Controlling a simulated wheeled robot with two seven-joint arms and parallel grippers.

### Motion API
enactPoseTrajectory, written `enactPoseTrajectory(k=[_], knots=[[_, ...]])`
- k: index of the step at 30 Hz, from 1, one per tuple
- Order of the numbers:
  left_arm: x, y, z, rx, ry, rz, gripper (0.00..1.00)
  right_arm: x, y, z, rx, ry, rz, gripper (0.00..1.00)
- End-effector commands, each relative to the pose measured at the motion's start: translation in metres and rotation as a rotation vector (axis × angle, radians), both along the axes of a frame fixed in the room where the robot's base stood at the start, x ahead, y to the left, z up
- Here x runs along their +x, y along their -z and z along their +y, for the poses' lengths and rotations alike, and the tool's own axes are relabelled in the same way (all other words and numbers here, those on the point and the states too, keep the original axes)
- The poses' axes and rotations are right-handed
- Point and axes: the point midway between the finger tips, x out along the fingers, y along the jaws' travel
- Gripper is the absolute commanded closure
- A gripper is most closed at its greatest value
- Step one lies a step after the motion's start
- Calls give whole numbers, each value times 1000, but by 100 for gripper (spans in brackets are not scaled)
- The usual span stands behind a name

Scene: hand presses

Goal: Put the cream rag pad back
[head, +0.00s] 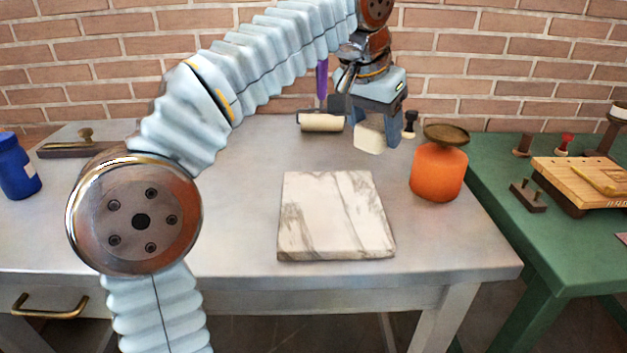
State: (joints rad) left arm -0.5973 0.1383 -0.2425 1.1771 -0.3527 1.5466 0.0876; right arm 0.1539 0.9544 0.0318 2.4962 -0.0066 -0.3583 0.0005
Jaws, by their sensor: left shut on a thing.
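My left gripper (372,118) reaches over the back of the grey table, fingers pointing down. It is shut on the cream rag pad (369,138), whose rounded pale lower part shows below the fingers. The pad's upper part is hidden by the gripper. The pad appears to be above the table, behind the marble slab (335,215) and left of the orange pot (438,172). A brown shallow dish (446,135) sits on top of the pot. My right gripper is not in view.
A cream roller (321,122) with a purple handle lies just left of the gripper. A small black-handled stamp (409,125) stands just right of it. A blue jar (17,167) stands far left. A green table (500,170) with a wooden board (590,178) is at right.

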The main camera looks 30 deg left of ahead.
Motion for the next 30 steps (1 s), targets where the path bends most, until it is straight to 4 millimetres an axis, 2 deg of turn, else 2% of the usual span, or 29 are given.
enactPoseTrajectory(k=[7,11,14,18,21,24,27,30], knots=[[-1,0,-3,-1,1,0,69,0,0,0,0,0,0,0],[-12,-3,-27,-7,13,6,69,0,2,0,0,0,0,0],[-33,-9,-63,-13,27,13,69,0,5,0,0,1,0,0],[-77,-18,-118,-14,41,20,69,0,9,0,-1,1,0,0],[-110,-23,-149,-9,44,17,69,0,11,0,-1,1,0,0],[-137,-27,-169,-4,42,9,69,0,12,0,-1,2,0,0],[-154,-29,-180,-2,40,2,69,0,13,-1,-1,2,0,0],[-153,-26,-183,1,33,0,69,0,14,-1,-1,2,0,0]])
